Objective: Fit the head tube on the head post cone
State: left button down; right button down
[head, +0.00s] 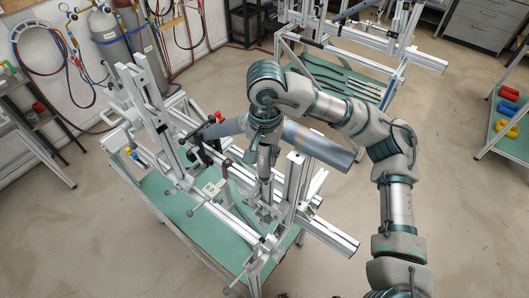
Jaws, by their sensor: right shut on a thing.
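My right gripper (265,208) points down over the right part of the frame jig (150,97), below my wrist. Its jaws are shut on the head tube, though the fingers and the held part are small and mostly merge with the jig behind them. A long blue-grey tube (318,146) runs across the view behind my wrist, above the jig. I cannot tell how it joins what the gripper holds. The head post cone cannot be made out among the aluminium posts (295,178). My left gripper is not in view.
The jig stands on a green-topped bench (178,204) with a small display (209,188) reading near zero. Behind is another bench (340,78) with dark tubes. Gas cylinders (105,35) stand at the back left, a shelf with coloured parts (508,110) at the right. Floor at lower right is clear.

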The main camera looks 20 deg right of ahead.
jog(key=shift+f+b, duration=0.5)
jog(key=shift+f, duration=0.15)
jog(key=c, duration=0.7)
grip_release()
jog(key=shift+a, duration=0.1)
jog(key=shift+r, duration=0.1)
notch_tip(320, 180, up, 12)
